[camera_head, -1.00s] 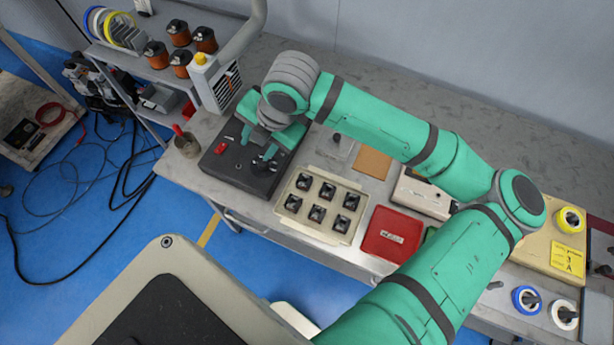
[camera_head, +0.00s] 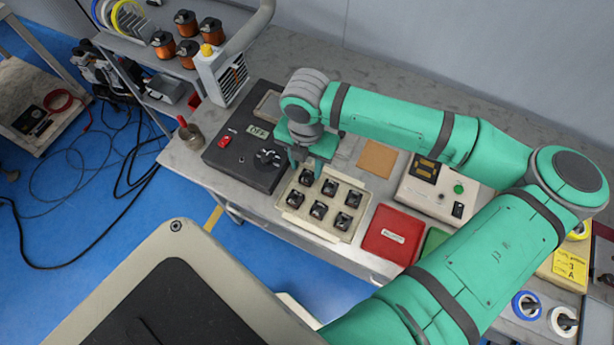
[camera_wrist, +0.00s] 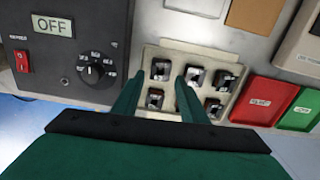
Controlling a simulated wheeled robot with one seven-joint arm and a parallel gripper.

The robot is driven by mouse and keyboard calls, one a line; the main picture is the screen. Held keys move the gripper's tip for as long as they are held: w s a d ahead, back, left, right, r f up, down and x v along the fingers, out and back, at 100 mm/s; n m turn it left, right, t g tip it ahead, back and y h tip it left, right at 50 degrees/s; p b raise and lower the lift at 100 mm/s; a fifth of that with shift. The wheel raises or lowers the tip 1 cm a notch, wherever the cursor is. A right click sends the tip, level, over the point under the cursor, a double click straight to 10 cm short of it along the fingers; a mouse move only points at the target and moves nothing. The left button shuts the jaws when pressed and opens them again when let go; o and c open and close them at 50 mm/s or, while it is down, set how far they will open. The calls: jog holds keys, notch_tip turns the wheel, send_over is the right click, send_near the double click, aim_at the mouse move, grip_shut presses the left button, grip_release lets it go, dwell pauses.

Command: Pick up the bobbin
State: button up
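Several small black bobbins sit in two rows in a cream tray (camera_head: 327,231) on the bench. One back-row bobbin (camera_head: 329,187) also shows in the wrist view (camera_wrist: 195,77), just beyond my fingertips. My gripper (camera_head: 306,168) is above the back-left part of the tray, with its fingers pointing down. Part of the front row is hidden behind the fingers and the gripper body in the wrist view.
A black control box (camera_head: 241,150) with a red switch, an OFF display and a dial stands left of the tray. A red bin (camera_head: 392,234) and a green bin (camera_head: 434,243) are to its right. A white box with a green button (camera_head: 434,190) stands behind them.

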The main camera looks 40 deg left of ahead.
aim_at(308, 178)
notch_tip(308, 178, down, 5)
jog(key=shift+w+d+r, duration=0.1)
jog(key=shift+c, duration=0.6)
jog(key=shift+w, duration=0.1)
jog(key=c, duration=0.7)
